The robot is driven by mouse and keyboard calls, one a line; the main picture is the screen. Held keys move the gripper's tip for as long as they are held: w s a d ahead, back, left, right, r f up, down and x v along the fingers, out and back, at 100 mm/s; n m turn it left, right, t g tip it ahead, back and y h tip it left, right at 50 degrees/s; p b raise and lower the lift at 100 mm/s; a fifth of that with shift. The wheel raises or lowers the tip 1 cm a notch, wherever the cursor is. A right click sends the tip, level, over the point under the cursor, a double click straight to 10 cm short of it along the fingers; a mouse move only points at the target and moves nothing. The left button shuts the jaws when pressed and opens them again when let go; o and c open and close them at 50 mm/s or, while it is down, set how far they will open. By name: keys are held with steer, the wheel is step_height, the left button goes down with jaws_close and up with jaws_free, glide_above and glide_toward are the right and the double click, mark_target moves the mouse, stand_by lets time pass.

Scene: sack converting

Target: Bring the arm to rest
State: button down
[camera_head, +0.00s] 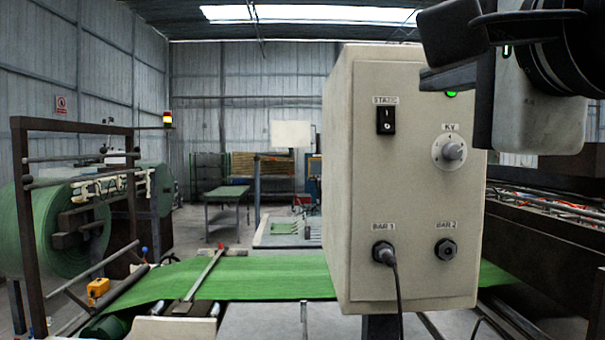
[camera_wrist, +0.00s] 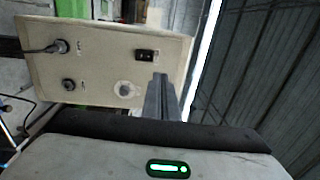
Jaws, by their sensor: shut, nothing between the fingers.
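My gripper (camera_head: 430,79) is at the upper right of the head view, in front of the top right part of a beige control box (camera_head: 363,210). Its fingers are together and empty. They also show in the wrist view (camera_wrist: 160,80), overlapping the box's face (camera_wrist: 100,60). I cannot tell the exact gap to the box. The box has a black rocker switch (camera_head: 386,121), a KV knob (camera_head: 453,151) and a green lamp (camera_head: 451,94), lit and partly covered by my gripper. A cable is plugged into the BAR 1 socket (camera_head: 383,252); the BAR 2 socket (camera_head: 446,249) has no cable.
A green web (camera_head: 255,277) runs across the machine behind the box. A large green roll (camera_head: 70,230) stands in a dark frame at left. Dark machine beams (camera_head: 550,235) lie at right. A green-topped table (camera_head: 227,191) stands farther back.

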steer(key=w+a+f+n+g+p, duration=0.1)
steer(key=w+f+n+g, duration=0.2)
steer(key=f, duration=0.7)
steer(key=w+f+n+g+p, duration=0.1)
steer(key=w+f+n+g, duration=0.15)
steer(key=f+n, duration=0.45)
steer(key=s+f+n+g, duration=0.3)
steer(key=f+n+g, duration=0.1)
steer(key=f, duration=0.8)
steer(key=s+f+n+g+p, duration=0.1)
steer(key=s+f+n+g, duration=0.2)
steer(key=f, duration=0.8)
steer(key=shift+s+f+n+g, duration=0.35)
steer(key=shift+s+n, duration=0.15)
steer(key=shift+s, duration=0.3)
